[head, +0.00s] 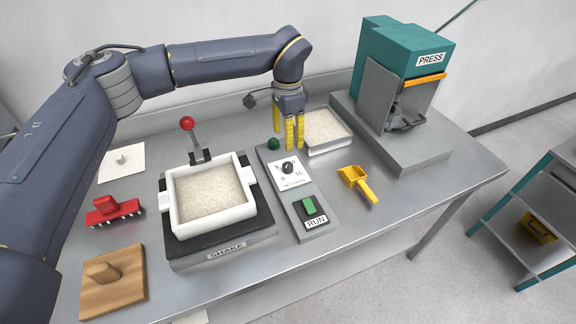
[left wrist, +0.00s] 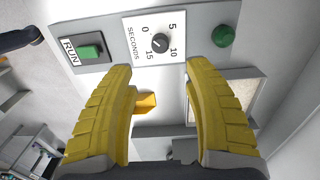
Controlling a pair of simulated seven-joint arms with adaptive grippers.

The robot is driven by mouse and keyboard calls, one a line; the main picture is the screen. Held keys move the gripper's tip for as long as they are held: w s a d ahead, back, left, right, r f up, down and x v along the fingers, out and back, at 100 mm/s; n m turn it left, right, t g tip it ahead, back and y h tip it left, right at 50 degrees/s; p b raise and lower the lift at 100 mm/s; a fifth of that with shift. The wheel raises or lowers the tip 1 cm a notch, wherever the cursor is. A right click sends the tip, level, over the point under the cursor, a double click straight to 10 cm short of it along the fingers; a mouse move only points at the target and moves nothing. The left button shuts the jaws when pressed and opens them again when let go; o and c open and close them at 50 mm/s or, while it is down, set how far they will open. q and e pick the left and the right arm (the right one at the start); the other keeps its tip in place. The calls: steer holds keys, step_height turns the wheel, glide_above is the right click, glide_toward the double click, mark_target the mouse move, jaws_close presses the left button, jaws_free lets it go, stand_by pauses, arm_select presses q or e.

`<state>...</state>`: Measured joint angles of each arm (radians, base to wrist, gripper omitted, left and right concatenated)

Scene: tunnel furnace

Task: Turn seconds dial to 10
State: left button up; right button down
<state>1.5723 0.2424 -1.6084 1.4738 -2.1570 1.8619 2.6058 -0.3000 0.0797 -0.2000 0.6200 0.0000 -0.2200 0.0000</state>
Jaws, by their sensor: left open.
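The seconds dial (head: 288,167) is a small black knob on a white plate (head: 300,180) of the grey control panel. In the left wrist view the dial (left wrist: 160,42) sits among the marks 0, 5, 10 and 15. Its pointer is too small to read surely. My left gripper (head: 288,138) points down just behind the dial in the head view, its yellow fingers apart and empty. In the left wrist view the fingertips (left wrist: 160,68) stand either side of the dial's column, apart from the knob. My right gripper is not in view.
The panel also has a green round button (head: 273,143) and a green RUN switch (head: 308,206). A powder tray (head: 328,150) stands right of the fingers. The shaker (head: 222,249) is left, the yellow scoop (head: 358,183) right, the press (head: 400,60) behind.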

mark_target(288, 164)
arm_select(q)
step_height(288, 164, down, 12)
steer(key=shift+f, duration=0.25)
stand_by(0.3)
steer(key=shift+c, duration=0.4)
jaws_close()
